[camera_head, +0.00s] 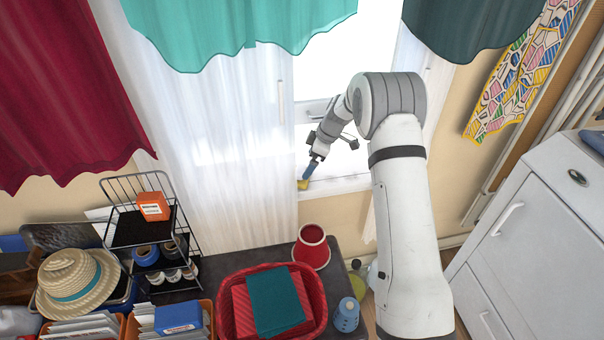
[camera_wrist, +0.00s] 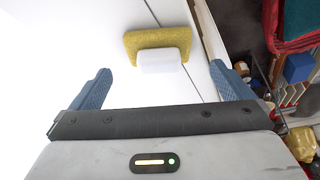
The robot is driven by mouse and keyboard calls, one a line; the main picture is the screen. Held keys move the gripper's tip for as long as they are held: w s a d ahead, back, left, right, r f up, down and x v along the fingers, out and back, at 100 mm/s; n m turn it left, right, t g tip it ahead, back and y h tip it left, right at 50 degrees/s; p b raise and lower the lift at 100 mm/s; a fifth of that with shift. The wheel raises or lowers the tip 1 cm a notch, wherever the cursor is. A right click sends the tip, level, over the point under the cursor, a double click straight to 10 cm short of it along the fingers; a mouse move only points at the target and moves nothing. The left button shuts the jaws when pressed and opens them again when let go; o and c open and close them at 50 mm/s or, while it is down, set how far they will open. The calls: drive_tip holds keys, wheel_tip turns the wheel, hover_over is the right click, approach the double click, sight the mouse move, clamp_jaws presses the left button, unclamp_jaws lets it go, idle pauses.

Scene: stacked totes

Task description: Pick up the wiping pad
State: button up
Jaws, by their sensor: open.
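The wiping pad (camera_wrist: 158,39) is yellow with a white block (camera_wrist: 160,61) on its near side. In the wrist view it lies at upper centre on a white surface. In the head view a small yellow part of the pad (camera_head: 303,185) shows at the window sill, just below my gripper (camera_head: 310,170). My gripper (camera_wrist: 160,72) is open, with one blue finger on each side of the pad in the wrist picture. The fingers do not visibly touch it. The pad's underside is hidden.
The white window sill (camera_head: 340,186) runs under the bright window, with a white curtain (camera_head: 235,130) to its left. Below stands a dark table (camera_head: 340,262) with a red cone-shaped pot (camera_head: 311,246), a red basket (camera_head: 225,318) and a blue bottle (camera_head: 346,315). A white cabinet (camera_head: 545,240) stands at right.

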sight(303, 171)
drive_tip(key=x, duration=0.6)
drive_tip(key=shift+w+f+p, duration=0.1)
drive_tip(key=shift+f+p, duration=0.15)
drive_tip(key=shift+p, duration=0.15)
drive_tip(key=c, duration=0.9)
drive_tip(key=shift+r, duration=0.1)
